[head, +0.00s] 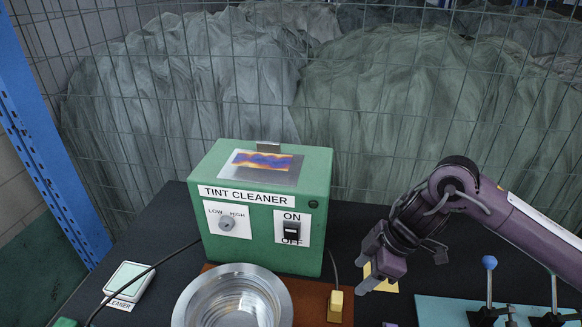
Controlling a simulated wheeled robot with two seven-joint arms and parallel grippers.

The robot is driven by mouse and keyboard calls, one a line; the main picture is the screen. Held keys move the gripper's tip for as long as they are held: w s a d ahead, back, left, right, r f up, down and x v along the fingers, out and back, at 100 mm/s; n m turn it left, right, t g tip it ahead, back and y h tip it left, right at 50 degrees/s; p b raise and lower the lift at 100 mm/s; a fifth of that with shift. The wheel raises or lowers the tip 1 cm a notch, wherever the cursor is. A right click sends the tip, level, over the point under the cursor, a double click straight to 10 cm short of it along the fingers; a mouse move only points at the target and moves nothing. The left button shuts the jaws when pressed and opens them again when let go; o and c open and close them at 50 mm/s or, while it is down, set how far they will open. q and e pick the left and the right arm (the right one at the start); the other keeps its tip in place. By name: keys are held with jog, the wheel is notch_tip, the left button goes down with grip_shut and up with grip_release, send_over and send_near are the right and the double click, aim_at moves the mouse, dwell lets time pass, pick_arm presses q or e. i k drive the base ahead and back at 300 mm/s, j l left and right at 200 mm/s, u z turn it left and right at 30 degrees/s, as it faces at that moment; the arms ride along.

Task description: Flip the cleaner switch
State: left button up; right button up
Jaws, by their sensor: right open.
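The green TINT CLEANER box (215,256) stands on the dark table in the middle of the head view. Its black rocker switch (291,233) sits on a white plate on the right of the front face, between the ON and OFF labels. I cannot tell for sure which way the rocker is tipped. My right gripper (364,278) is open, to the right of the box and lower than the switch. It is apart from the switch and appears to hold nothing. My left gripper is out of view.
A round metal bowl (189,306) stands before the box on a brown board (309,301), beside a yellow block (335,306). A LOW/HIGH knob (227,224) is left of the switch. A white-green pad (128,278) lies left; levers (490,275) stand right. Wire mesh closes the back.

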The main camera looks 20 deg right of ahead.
aim_at(291, 233)
jog(key=k+j, duration=1.15)
jog(key=k, duration=0.15)
